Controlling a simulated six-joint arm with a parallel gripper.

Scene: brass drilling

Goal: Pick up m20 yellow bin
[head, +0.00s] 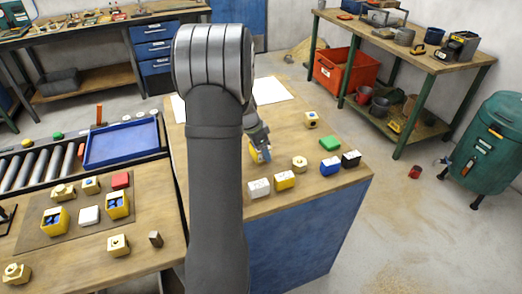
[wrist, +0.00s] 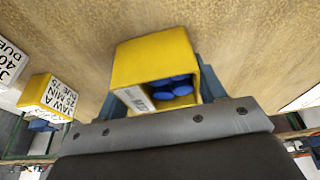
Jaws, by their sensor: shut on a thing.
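A yellow bin (wrist: 152,58) with blue round-ended pieces inside is between the blue jaws of my gripper (wrist: 158,80) in the wrist view. The jaws are shut on its sides. In the head view the bin (head: 254,154) is partly hidden by my gripper (head: 261,150), over the right bench. I cannot tell whether it touches the bench top. Two similar yellow bins with blue contents, one (head: 55,221) and another (head: 117,205), stand on the left bench.
Near the right bench's front edge are a white block (head: 259,188), a yellow-and-white block (head: 284,180), a blue-and-white block (head: 330,166) and a black-and-white block (head: 351,159). A green block (head: 330,144) lies behind them. A blue tray (head: 122,143) is at left. My arm hides the bench's middle.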

